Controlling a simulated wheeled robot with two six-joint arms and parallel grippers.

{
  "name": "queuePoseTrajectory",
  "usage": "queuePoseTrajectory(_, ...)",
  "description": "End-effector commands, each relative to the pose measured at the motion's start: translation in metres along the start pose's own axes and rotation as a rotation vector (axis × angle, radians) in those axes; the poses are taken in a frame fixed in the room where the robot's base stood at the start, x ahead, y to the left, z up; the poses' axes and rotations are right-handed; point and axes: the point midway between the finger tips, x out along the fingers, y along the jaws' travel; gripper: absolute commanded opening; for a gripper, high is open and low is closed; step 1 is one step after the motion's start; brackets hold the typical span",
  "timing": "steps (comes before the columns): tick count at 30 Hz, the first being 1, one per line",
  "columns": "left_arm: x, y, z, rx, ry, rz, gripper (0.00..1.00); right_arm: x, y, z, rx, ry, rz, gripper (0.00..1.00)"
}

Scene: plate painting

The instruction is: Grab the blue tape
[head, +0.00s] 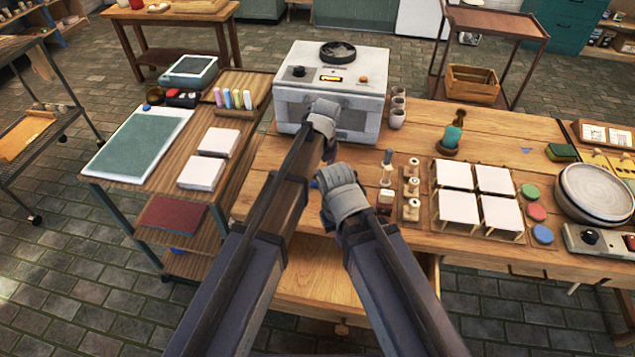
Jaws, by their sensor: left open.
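Small flat blue patches that look like tape show on the wooden worktable: one (527,150) lies right of the cactus pot, and another (314,184) is partly hidden beside my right gripper. A third blue patch (183,249) is at the side cart's lower shelf. I cannot tell which is the blue tape. My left gripper (322,117) is open in front of the white kiln, with its fingers hard to make out. My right gripper (341,190) is lower, over the table's front; its fingertips are hidden. I see nothing held in either.
The white kiln (330,86) stands at the back left. White tiles (458,207) on stands, coloured discs (536,211) and a grey wheel plate (597,192) fill the right side. A side cart (238,145) stands left. The table's middle has some bare wood.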

Motion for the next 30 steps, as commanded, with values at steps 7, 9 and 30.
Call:
queuePoseTrajectory(7,0.037,-0.003,-0.001,0.000,0.000,0.000,1.00,0.036,-0.004,-0.002,0.000,0.000,0.000,0.00)
queuePoseTrajectory(9,0.040,-0.003,-0.001,0.000,0.000,0.000,1.00,0.040,-0.004,-0.002,0.000,0.000,0.000,0.00)
queuePoseTrajectory(30,0.039,-0.003,-0.001,0.000,0.000,0.000,0.51,0.038,-0.004,-0.002,0.000,0.000,0.000,0.00)
